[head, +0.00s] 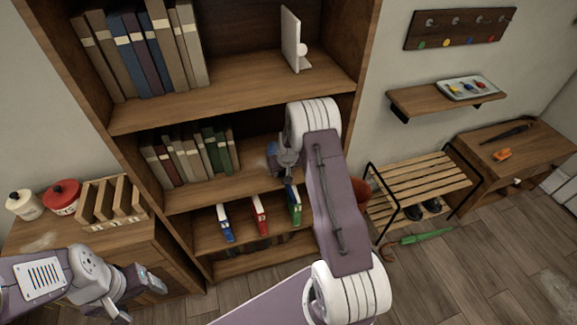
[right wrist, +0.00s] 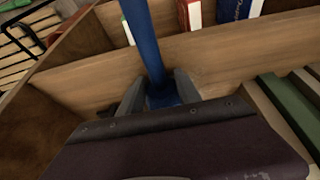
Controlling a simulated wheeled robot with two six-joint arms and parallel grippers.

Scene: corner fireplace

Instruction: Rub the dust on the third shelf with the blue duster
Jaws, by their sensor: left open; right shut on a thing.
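The bookcase (head: 232,88) fills the middle of the head view. My right gripper (head: 284,160) reaches into the compartment with the green and brown books, close to that board (head: 218,190). In the right wrist view, the fingers (right wrist: 160,95) are shut on the blue handle of the duster (right wrist: 142,35). The duster's head cannot be made out. A faint pale patch (head: 262,163), perhaps dust, shows left of the right gripper; my arm hides the board's right part. My left gripper (head: 140,297) is open and empty, low at the left before the side cabinet.
Green and brown books (head: 190,155) stand left on the same board. Blue, red and green binders (head: 259,215) stand below. Large books (head: 143,48) and a white bookend (head: 291,40) stand above. A green long-handled thing (head: 420,237) lies on the floor by the slatted bench (head: 418,185).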

